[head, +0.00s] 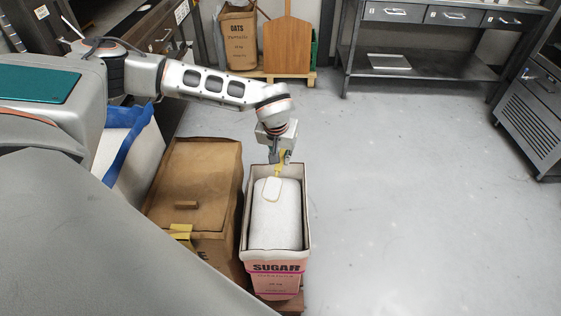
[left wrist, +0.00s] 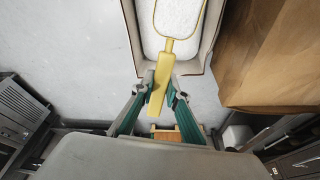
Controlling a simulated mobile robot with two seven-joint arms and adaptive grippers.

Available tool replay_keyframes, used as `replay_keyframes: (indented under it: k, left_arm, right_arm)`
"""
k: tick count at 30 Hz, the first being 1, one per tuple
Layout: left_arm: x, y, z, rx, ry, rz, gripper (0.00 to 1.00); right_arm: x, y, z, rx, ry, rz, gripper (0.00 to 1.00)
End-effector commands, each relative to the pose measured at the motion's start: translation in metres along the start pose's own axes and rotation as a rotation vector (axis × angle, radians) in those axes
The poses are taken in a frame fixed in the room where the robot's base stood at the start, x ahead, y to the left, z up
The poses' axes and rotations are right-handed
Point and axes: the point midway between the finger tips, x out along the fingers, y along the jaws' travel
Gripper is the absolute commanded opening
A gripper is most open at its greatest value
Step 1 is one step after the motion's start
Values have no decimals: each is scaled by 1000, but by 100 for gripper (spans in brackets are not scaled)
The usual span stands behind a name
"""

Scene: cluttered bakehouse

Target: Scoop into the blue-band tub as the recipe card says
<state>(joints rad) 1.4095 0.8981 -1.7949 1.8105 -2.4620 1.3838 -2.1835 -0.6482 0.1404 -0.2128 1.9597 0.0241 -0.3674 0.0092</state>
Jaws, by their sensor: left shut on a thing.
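My left gripper (head: 279,160) is shut on the handle of a yellow scoop (head: 271,189). In the left wrist view the gripper (left wrist: 159,90) grips the scoop's handle (left wrist: 161,72). The scoop's bowl is over the white sugar inside the pink and white sack marked SUGAR (head: 276,282); its inside looks white, and I cannot tell how deep it sits. A white container with a blue edge (head: 130,146) is at the left, mostly hidden by my body and arm; I cannot tell if it is the blue-band tub. No recipe card can be read. My right gripper is not in view.
A brown sack (head: 195,165) with a wooden piece on top stands left of the sugar. An OATS sack (head: 238,38) and a wooden board (head: 287,47) stand at the back. A metal bench (head: 430,62) is at the back right. The floor (head: 410,200) to the right is clear.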

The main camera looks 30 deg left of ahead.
Motion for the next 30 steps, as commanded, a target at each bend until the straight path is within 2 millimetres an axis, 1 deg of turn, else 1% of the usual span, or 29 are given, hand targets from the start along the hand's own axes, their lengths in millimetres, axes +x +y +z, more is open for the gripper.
replay_keyframes:
  k: [1, 3, 30]
  left_arm:
    - [-7, 0, -4, -3, -6, 1, 0]
    - [-13, 0, -7, -3, -21, 1, 0]
    - [-87, 0, -39, -2, -209, 0, 0]
  right_arm:
    - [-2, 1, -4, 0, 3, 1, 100]
    - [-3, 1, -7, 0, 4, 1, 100]
    - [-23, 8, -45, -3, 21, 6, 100]
